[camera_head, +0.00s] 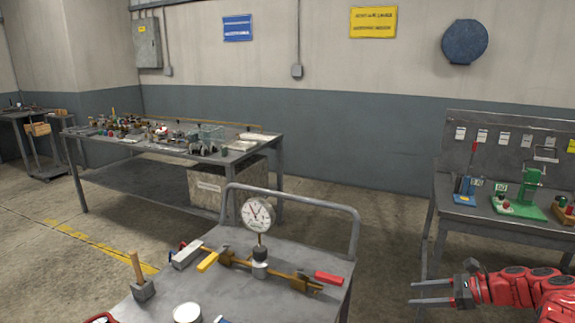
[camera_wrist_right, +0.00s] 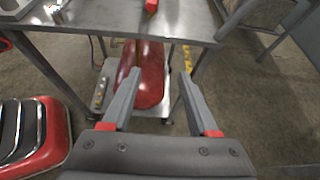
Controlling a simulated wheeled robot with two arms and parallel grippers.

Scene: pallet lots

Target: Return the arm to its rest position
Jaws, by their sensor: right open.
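My right gripper (camera_head: 413,294) reaches in from the lower right of the head view on its red arm. Its two grey fingers point left, are spread apart and hold nothing. It is in the air to the right of the grey cart (camera_head: 210,265), apart from it. In the right wrist view the open fingers (camera_wrist_right: 158,74) show with a gap between them, below the edge of a grey tabletop (camera_wrist_right: 110,18). My left gripper is not in view.
The cart carries a dial gauge (camera_head: 258,214), a hammer (camera_head: 142,284) and a bar clamp (camera_head: 270,266). A bench (camera_head: 500,222) with green and blue tools stands behind my right gripper. A cluttered table (camera_head: 160,146) is at the back left. Floor between cart and bench is free.

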